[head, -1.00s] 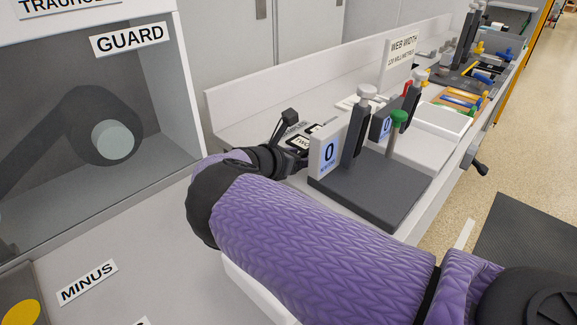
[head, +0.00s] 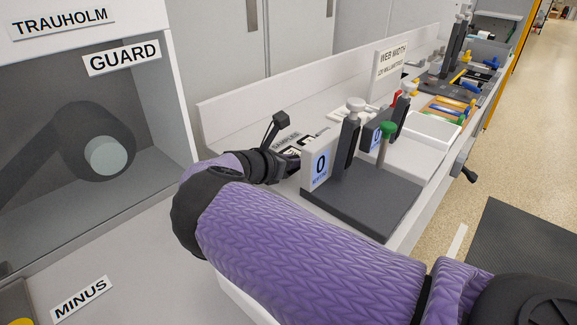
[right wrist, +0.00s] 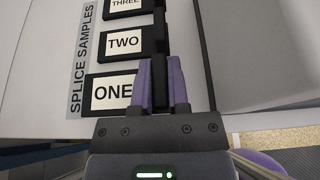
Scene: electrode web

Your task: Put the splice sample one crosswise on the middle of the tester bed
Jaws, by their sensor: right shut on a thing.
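In the right wrist view, my right gripper (right wrist: 162,75) is shut on the dark edge of splice sample one (right wrist: 160,92), beside its white label reading ONE (right wrist: 112,92). The jaws hide most of the gripped part. In the head view, my right gripper (head: 290,165) reaches in behind the tester, and my purple forearm covers the front. The tester bed (head: 365,208) is a dark flat plate. A blue-and-white display reading 0 (head: 320,168), grey clamp posts and a green-knobbed post stand on it. My left gripper is out of view.
Samples TWO (right wrist: 124,44) and THREE (right wrist: 126,6) lie beyond ONE in a row. The WEB WIDTH sign (head: 391,60) stands behind the tester. A glazed guard box (head: 60,190) is at the left. A white tray (head: 432,130) lies right of the tester.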

